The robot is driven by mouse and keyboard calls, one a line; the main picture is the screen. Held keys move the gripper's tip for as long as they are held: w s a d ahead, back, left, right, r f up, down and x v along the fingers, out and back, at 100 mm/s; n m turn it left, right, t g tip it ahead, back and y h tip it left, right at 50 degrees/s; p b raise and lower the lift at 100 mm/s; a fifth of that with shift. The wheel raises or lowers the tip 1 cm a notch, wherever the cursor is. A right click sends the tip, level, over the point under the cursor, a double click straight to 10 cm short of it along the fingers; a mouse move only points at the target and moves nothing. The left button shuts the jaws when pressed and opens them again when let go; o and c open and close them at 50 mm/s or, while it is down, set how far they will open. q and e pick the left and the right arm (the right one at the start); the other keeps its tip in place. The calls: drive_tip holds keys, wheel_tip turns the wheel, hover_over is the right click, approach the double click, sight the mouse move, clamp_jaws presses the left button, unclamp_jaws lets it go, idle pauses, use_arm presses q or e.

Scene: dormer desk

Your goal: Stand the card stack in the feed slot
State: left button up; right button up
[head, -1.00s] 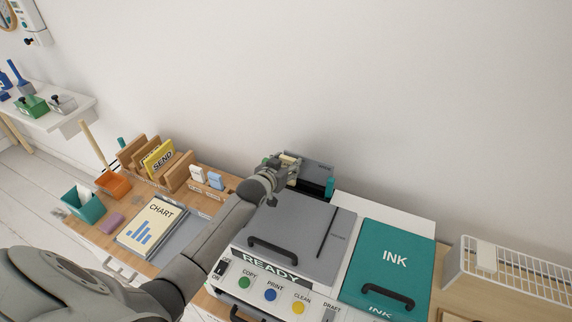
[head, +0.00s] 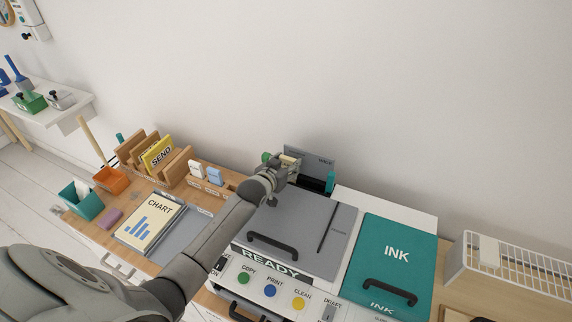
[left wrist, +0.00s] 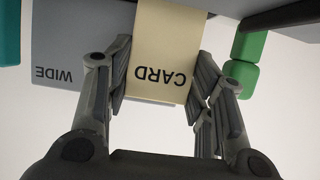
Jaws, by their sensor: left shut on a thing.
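The card stack (left wrist: 160,50) is cream with CARD printed on it, upside down in the left wrist view. Its edge shows as a small cream patch (head: 289,160) in the head view. My left gripper (head: 283,172) is shut on it, with one finger on each side (left wrist: 160,85). The feed slot's grey back plate (head: 318,166), marked WIDE in the left wrist view (left wrist: 62,50), rises behind the printer. The stack is in front of this plate. I cannot tell whether its lower edge is seated. My right gripper is not in view.
A teal block (head: 330,182) and a green block (left wrist: 244,65) flank the plate. The grey printer lid (head: 300,228) lies in front, with the teal INK cover (head: 395,255) at right. A wooden sorter (head: 177,166) and CHART tray stand left.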

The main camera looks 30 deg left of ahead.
use_arm(q)
drive_tip(key=shift+f, duration=0.4)
drive_tip(key=o, duration=1.1)
drive_tip(key=v, duration=1.2)
drive_tip(key=shift+s+f, duration=0.1)
drive_tip(key=shift+f, duration=0.05)
